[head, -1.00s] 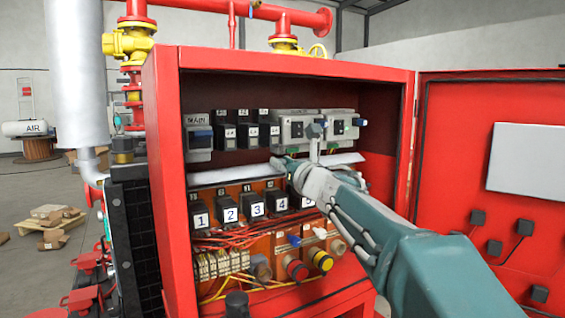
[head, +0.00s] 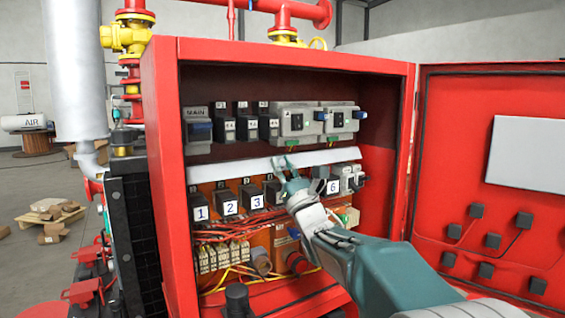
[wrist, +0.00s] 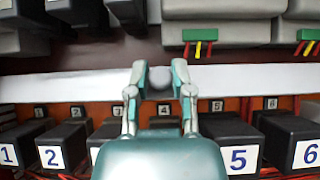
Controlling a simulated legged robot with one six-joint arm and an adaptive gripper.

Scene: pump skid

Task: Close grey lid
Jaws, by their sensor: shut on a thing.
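The grey lid looks to be the long pale strip (head: 225,172) running across the red cabinet between the upper and lower rows of devices; it also shows in the wrist view (wrist: 60,87). My gripper (head: 279,162) is at the strip's middle. In the wrist view, my gripper (wrist: 161,82) has its two fingers around a small round grey knob (wrist: 163,84) in front of the strip. The fingers are shut on this knob. The strip lies nearly level, and its broad face shows. Part of it is hidden behind my fingers.
Numbered black blocks (head: 226,204) sit just below the strip. Grey boxes (head: 295,122) and black switches sit above it. The red cabinet door (head: 450,130) stands open on the right. Wires and terminals (head: 215,256) fill the lower left.

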